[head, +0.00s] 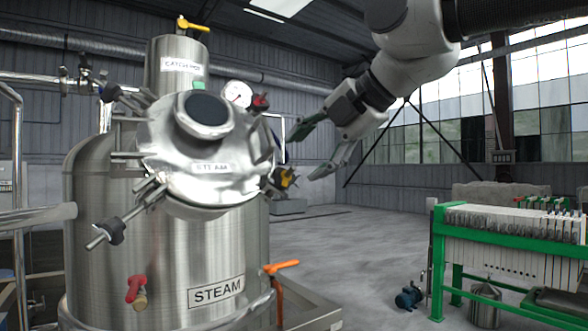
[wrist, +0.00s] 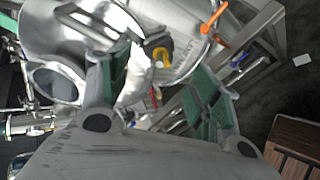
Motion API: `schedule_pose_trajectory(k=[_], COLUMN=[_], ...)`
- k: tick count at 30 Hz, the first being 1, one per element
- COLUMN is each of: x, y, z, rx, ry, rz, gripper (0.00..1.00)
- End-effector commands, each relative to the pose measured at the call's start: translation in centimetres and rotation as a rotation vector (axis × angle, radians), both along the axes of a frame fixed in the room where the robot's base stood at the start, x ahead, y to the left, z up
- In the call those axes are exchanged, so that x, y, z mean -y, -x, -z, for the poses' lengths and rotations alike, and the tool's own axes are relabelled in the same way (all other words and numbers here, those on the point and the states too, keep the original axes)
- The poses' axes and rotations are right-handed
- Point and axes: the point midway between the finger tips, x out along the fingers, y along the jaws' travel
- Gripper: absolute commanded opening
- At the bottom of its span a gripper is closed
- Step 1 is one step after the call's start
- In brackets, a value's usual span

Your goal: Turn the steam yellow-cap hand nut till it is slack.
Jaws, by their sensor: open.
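The yellow-cap hand nut (head: 286,178) is at the lid's right edge. In the wrist view the yellow-cap hand nut (wrist: 162,57) shows between and beyond the fingers. My gripper (head: 314,150) is open and empty, up and to the right of the nut in the head view, its fingers pointing toward the lid. In the wrist view my gripper (wrist: 158,90) has its green-padded fingers well apart. They appear clear of the nut.
A red-capped nut (head: 260,102) and a pressure gauge (head: 237,94) sit near the lid's upper right. An orange valve handle (head: 280,267) sticks out lower on the tank. A green-framed filter press (head: 510,240) stands at the right.

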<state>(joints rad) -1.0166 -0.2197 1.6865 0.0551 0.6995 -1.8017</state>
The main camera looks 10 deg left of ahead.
Motion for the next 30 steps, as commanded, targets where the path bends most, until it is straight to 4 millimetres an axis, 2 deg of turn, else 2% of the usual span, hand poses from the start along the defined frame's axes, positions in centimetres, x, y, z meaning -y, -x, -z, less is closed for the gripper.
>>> schedule_pose_trajectory(k=[3,7,19,23,26,29,30], x=[1.6,2.6,3.0,4.4,6.7,8.6,9.0], y=[0.9,1.4,1.5,-0.5,-3.5,-5.7,-6.1], z=[-1.2,-2.0,-2.2,-1.9,-0.7,2.7,4.3], rx=[0.0,0.0,0.0,-0.004,-0.021,-0.151,-0.252], ry=[-0.001,0.0,0.0,0.006,0.022,-0.009,-0.055], rz=[0.0,0.0,0.004,0.054,0.132,0.219,0.271], gripper=[0.63,0.63,0.63,0.63,0.63,0.63,0.63])
